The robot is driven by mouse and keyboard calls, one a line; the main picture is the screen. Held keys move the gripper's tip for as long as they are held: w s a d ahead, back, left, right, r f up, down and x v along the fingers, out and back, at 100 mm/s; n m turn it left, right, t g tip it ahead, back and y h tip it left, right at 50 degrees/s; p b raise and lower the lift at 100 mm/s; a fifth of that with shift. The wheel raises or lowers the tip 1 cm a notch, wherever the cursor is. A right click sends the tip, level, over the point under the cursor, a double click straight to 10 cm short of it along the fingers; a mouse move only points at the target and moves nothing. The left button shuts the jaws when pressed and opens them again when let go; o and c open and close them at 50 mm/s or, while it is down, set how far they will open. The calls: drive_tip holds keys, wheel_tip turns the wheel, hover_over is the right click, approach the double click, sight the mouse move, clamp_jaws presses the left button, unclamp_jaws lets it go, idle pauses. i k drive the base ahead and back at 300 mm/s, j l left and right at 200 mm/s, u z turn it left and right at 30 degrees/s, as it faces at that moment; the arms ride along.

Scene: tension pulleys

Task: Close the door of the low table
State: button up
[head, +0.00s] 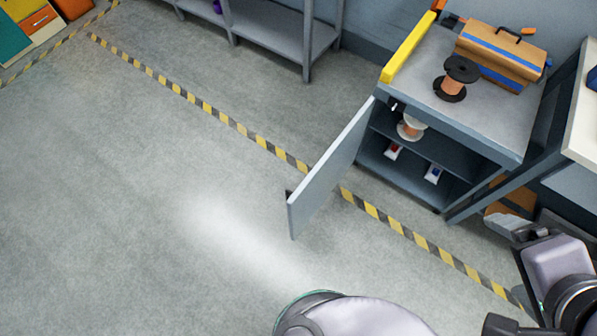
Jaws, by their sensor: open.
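The low table (502,128) is a grey cabinet at the upper right with an open front. Its flat grey door (330,170) stands wide open, hinged at the left side of the opening and swung out over the floor. The door's free edge points toward the lower left. A small dark handle shows at that edge, mostly hidden behind the door. My gripper (520,232) is at the lower right, in front of and right of the low table, well apart from the door. It is open, partly hidden by my arm, and holds nothing visible.
Inside are a white spool (410,128) and small boxes (433,174). On top are a dark spool (457,78), a toolbox (500,55) and a yellow level (413,47). A workbench (580,120) stands close right. Floor left of the door is clear, crossed by striped tape (200,105).

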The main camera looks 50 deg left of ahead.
sight(303, 203)
drive_tip(key=k+j, duration=0.1)
drive_tip(key=j, duration=1.05)
drive_tip(key=k+j, duration=0.15)
drive_tip(key=j, duration=1.25)
drive_tip(key=k+j+z, duration=0.1)
drive_tip(key=j, duration=0.2)
drive_tip(key=k+j+z, duration=0.1)
drive_tip(key=j, duration=0.15)
